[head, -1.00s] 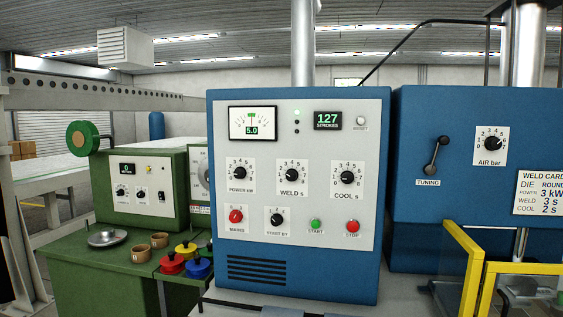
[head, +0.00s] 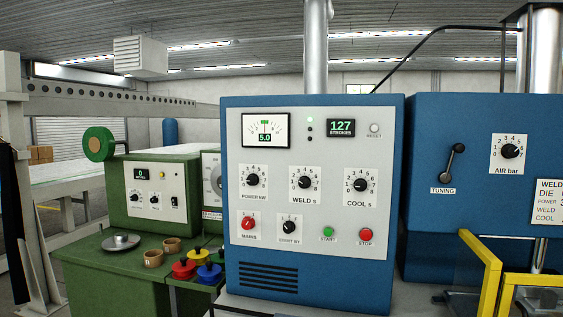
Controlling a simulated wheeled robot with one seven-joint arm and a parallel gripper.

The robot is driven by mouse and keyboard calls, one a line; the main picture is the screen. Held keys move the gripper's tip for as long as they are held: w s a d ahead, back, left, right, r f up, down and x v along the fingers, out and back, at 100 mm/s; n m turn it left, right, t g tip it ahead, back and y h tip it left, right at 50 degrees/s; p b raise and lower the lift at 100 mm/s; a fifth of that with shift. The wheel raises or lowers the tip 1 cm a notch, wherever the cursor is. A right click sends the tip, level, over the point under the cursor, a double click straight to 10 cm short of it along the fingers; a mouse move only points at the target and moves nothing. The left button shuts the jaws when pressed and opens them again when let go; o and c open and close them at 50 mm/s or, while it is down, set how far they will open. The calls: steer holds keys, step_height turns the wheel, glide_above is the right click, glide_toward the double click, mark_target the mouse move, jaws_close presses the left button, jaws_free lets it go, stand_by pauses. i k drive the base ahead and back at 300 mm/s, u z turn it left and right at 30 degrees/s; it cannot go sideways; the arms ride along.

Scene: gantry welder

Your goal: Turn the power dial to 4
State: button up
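The power dial (head: 253,181), labelled POWER kW, is a black knob on a white numbered plate at the left of the upper dial row. It is on the grey front panel of the blue welder cabinet (head: 237,277). Its pointer is too small to read surely. My gripper is not in view.
The WELD dial (head: 305,182) and COOL dial (head: 360,185) sit to the right. Below are the red MAINS knob (head: 248,223), START BY knob (head: 289,227), green start button (head: 328,231) and red stop button (head: 365,234). A yellow guard frame (head: 483,265) stands at lower right.

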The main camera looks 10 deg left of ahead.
mark_target(252, 178)
steer(key=u, duration=0.55)
steer(key=k, duration=1.3)
steer(key=u, duration=1.2)
steer(key=i, duration=0.9)
steer(key=u, duration=0.65)
steer(key=i, duration=1.15)
steer(key=z, duration=0.4)
steer(key=i, duration=0.85)
steer(key=z, duration=0.65)
